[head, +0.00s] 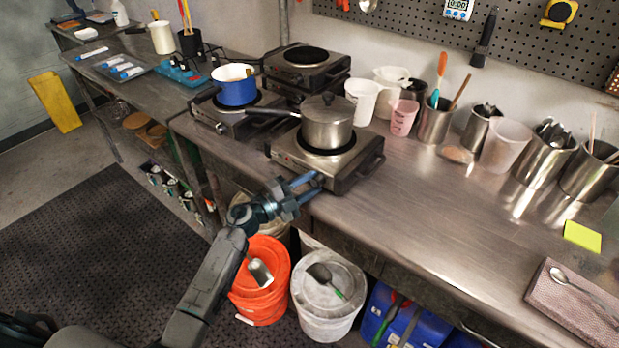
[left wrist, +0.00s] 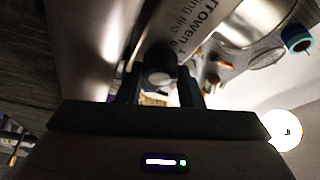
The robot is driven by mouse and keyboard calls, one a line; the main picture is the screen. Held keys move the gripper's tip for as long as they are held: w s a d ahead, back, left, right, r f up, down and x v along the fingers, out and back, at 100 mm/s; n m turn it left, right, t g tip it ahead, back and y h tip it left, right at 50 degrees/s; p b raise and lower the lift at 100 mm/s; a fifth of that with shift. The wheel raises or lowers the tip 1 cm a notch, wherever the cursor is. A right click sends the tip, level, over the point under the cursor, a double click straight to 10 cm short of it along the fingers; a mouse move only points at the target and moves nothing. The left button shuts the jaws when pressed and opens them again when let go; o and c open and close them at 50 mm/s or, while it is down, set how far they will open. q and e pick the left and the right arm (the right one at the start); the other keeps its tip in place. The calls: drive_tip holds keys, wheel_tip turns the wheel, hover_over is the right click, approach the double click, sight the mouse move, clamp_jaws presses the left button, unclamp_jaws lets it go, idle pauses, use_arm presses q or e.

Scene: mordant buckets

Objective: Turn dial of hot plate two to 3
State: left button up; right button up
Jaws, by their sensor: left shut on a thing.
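A hot plate (head: 357,171) with a lidded steel pot (head: 327,122) on its burner stands near the front edge of the steel bench. My left gripper (head: 312,183) is at the front face of this hot plate. In the left wrist view its two fingers are shut on a round dial (left wrist: 160,76), one on each side. A second hot plate (head: 226,125) with a blue pot (head: 234,88) stands to the left. I cannot read a number on either plate. My right gripper is not in view.
More hot plates (head: 305,62) are stacked behind. The pot's long handle (head: 272,112) reaches left towards the blue pot's plate. An orange bucket (head: 262,285) and a white bucket (head: 328,300) stand below the bench edge.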

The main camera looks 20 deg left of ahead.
use_arm(q)
drive_tip(key=m+p, duration=0.1)
drive_tip(key=m+g+p, duration=0.1)
drive_tip(key=m+p, duration=0.1)
drive_tip(key=m+y+p, duration=0.1)
drive_tip(key=m, duration=0.1)
drive_tip(key=shift+r+g, duration=0.35)
drive_tip(key=shift+g, duration=0.05)
drive_tip(key=m+y+p, duration=0.1)
drive_tip(key=m+p, duration=0.1)
drive_tip(key=shift+m+g, duration=0.3)
drive_tip(key=shift+m, duration=0.1)
drive_tip(key=shift+m+y+p, duration=0.3)
drive_tip(key=shift+m+p, duration=0.3)
drive_tip(key=shift+p, duration=0.1)
drive_tip(key=shift+f, duration=0.1)
drive_tip(key=o, duration=1)
drive_tip(key=shift+b+v, duration=1.45)
drive_tip(key=shift+v, duration=3.95)
